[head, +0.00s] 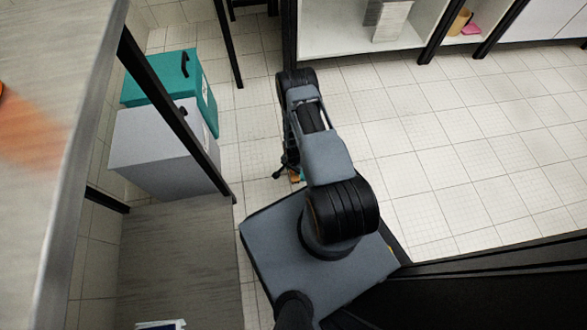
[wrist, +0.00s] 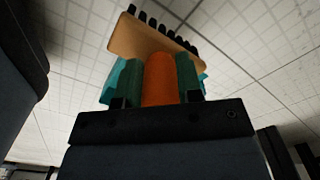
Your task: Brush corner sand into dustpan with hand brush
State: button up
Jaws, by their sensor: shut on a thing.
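My gripper (wrist: 158,78) is shut on the orange handle of the hand brush (wrist: 150,38) in the wrist view. The brush has a tan block and a row of dark bristles pointing away from the gripper. Teal surfaces (wrist: 117,80) show on both sides behind the fingers; they may be the dustpan, but I cannot tell. In the head view my gripper (head: 287,172) is low over the tiled floor, mostly hidden by my arm, with a small orange and teal patch beside it. I cannot make out any sand.
A grey box (head: 160,150) and a teal case (head: 160,78) with a black handle stand at the left. A table (head: 70,100) edge and its dark legs are nearer. White shelving (head: 345,35) lines the back. The tiled floor (head: 450,140) at right is clear.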

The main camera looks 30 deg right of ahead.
jog(key=w+a+b, duration=0.1)
jog(key=a, duration=0.2)
jog(key=w+a+b, duration=0.1)
jog(key=a, duration=0.3)
jog(key=w+a+b, duration=0.1)
jog(key=a, duration=0.3)
jog(key=shift+w+f, duration=0.35)
jog(key=shift+w+a, duration=0.15)
jog(key=shift+a, duration=0.35)
jog(key=shift+f+b, duration=1.1)
jog(key=shift+b, duration=0.05)
jog(key=shift+s+d, duration=0.35)
jog(key=shift+d, duration=0.65)
jog(key=shift+s+d, duration=0.3)
jog(key=shift+d, duration=0.7)
jog(key=shift+s+d, duration=0.35)
jog(key=shift+d, duration=0.65)
